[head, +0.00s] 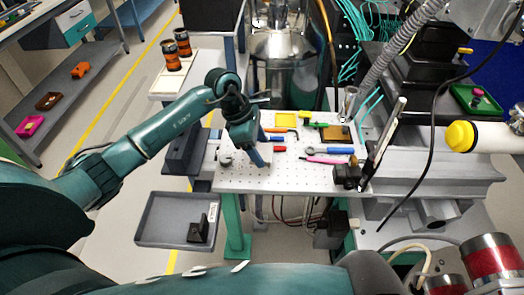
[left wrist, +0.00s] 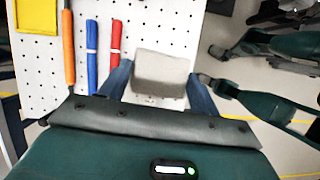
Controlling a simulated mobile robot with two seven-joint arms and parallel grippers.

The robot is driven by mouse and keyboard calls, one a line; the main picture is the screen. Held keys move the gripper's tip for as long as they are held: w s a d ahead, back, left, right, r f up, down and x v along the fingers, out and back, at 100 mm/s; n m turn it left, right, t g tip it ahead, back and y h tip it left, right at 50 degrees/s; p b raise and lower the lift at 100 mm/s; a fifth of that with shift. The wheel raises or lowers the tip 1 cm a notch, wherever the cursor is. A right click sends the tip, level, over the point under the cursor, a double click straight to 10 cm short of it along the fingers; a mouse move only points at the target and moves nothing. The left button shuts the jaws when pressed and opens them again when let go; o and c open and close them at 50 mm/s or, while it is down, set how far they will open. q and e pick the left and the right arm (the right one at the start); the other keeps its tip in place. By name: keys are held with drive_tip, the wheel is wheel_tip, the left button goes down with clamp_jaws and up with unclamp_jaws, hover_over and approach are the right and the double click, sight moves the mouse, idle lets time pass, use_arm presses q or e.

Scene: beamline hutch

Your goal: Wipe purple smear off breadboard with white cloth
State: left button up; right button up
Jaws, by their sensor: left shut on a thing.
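The breadboard (head: 235,182) is a pale perforated plate in the middle of the head view, and it fills the upper left of the left wrist view (left wrist: 50,75). My left gripper (head: 262,160) reaches down over its left part. In the left wrist view its blue fingers (left wrist: 158,92) stand either side of a greyish-white folded cloth (left wrist: 160,72), and it is shut on it. I cannot tell whether the cloth touches the board. No purple smear shows clearly; the cloth and gripper hide part of the board. My right gripper is not in view.
A red marker (left wrist: 115,40), a blue marker (left wrist: 91,55), an orange tool (left wrist: 68,45) and a yellow square (head: 286,120) lie on the board. A pink tool (head: 327,160) lies farther right. A grey tray (head: 160,235) sits below left.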

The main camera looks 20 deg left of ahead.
use_arm(q)
drive_tip(key=shift+r+p, duration=0.35)
drive_tip(key=shift+r, duration=0.9)
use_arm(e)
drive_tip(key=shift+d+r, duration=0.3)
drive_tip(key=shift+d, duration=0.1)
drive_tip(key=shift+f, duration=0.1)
